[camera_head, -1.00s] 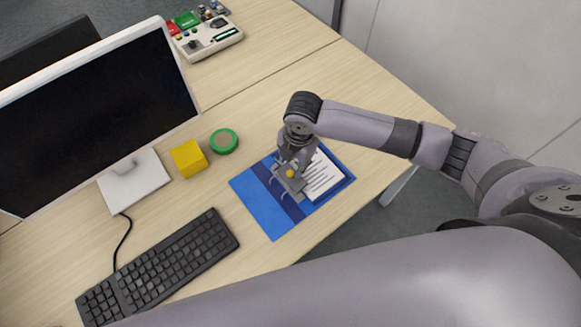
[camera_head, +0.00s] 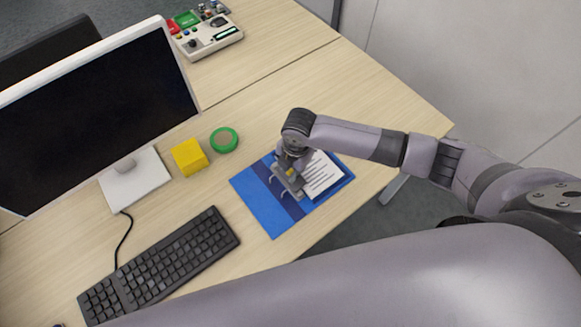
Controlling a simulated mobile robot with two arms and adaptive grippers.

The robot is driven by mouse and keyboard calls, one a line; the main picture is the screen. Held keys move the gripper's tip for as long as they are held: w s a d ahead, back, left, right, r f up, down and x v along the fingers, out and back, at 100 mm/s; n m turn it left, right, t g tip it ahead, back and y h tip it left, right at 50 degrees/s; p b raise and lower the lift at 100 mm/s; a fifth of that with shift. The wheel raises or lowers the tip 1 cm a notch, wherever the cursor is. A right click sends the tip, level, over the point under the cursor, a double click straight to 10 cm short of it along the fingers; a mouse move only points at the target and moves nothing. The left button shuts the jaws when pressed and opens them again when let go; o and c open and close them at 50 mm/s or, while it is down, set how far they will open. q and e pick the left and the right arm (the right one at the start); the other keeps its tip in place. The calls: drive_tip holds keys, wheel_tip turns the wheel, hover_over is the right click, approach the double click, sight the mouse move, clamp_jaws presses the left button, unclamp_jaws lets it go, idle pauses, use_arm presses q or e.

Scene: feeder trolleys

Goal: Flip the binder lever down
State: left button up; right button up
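An open blue binder (camera_head: 268,210) lies on the desk, with white printed sheets (camera_head: 322,174) on its right side. A metal ring mechanism (camera_head: 290,185) runs along its dark spine. My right gripper (camera_head: 288,174) is over the upper part of this mechanism, pointing down. Its fingers and the binder lever are largely hidden by the gripper body, so I cannot tell whether they touch. My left gripper is not in view.
A monitor (camera_head: 95,115), a black keyboard (camera_head: 165,263) and a device with buttons (camera_head: 208,36) are also on the desk. The desk's right edge (camera_head: 392,180) is near the binder.

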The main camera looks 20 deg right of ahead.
clamp_jaws()
drive_tip(key=shift+d+f+y, duration=0.15)
drive_tip(key=shift+d+y, duration=0.15)
drive_tip(key=shift+y, duration=0.1)
drive_tip(key=shift+w+d+f+g+y+b, duration=0.15)
drive_tip(key=shift+d+f+g+y+b, duration=0.05)
drive_tip(key=shift+g+y+b, duration=0.25)
drive_tip(key=shift+w+d+f+y+b, duration=0.1)
drive_tip(key=shift+d+f+y+b, duration=0.25)
drive_tip(key=shift+y+b, duration=0.45)
drive_tip(key=shift+d+r+g+y+b, duration=0.15)
drive_tip(key=shift+g+y+b, duration=0.15)
drive_tip(key=shift+b, duration=0.3)
drive_tip(key=shift+r, duration=0.15)
